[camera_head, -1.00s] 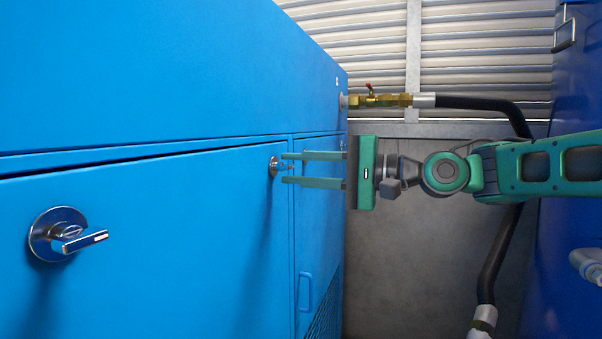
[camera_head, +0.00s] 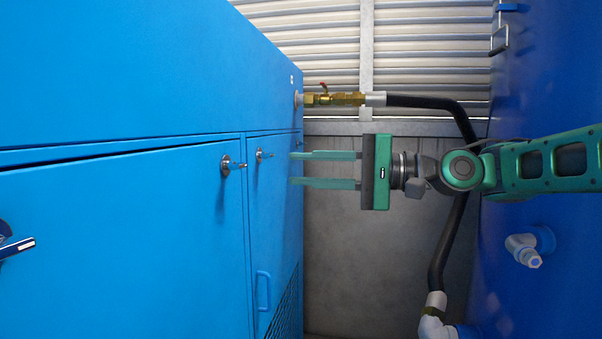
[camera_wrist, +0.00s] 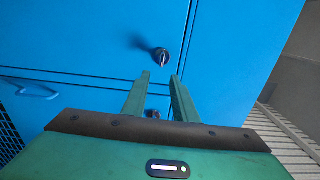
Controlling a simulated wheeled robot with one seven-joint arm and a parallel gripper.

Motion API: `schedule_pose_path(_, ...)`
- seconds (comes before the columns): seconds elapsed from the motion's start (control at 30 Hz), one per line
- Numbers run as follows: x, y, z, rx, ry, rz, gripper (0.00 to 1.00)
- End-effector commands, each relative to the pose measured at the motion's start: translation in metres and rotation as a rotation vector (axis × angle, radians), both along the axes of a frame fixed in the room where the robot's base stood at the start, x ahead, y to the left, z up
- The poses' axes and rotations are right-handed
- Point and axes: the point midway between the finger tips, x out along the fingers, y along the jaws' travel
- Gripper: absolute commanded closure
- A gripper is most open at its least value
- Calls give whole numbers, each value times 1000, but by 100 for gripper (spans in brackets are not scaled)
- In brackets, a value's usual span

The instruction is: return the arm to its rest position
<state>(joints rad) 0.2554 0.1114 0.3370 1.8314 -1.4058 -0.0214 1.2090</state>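My gripper (camera_head: 290,168) is green with two long parallel fingers. In the head view it points left at the blue cabinet (camera_head: 120,220), with its fingers apart and nothing between them. Its fingertips overlap the cabinet's right edge in the picture; whether they touch it I cannot tell. In the wrist view the open fingers (camera_wrist: 160,82) point at the blue cabinet face. A round latch (camera_wrist: 162,57) sits just beyond the fingertips there, and another dark latch shows between the fingers. My arm reaches in from the right of the head view.
The cabinet's latches (camera_head: 228,165) stick out from its doors. A brass valve (camera_head: 335,98) with a red handle joins a black hose (camera_head: 440,105) behind my gripper. A dark blue tank (camera_head: 540,80) with a white fitting (camera_head: 524,250) stands close on the right. The passage between is narrow.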

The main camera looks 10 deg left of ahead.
Motion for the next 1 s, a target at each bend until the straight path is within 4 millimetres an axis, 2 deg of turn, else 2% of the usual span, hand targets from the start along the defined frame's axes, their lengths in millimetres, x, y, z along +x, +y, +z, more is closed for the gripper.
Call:
schedule_pose_path(0.17,0,0,-1,-2,-1,-2,74)
schedule_pose_path(0.27,6,-4,-12,-42,-19,-33,74)
schedule_pose_path(0.37,19,-19,-42,-156,-63,-114,74)
schedule_pose_path(0.43,32,-39,-72,-274,-102,-188,74)
schedule_pose_path(0.57,48,-98,-131,-523,-152,-318,74)
schedule_pose_path(0.6,49,-118,-148,-597,-157,-349,74)
schedule_pose_path(0.73,42,-189,-195,-822,-150,-428,74)
schedule_pose_path(0.87,16,-261,-235,-1023,-103,-473,74)
schedule_pose_path(1.0,-29,-332,-271,-1207,-13,-492,74)
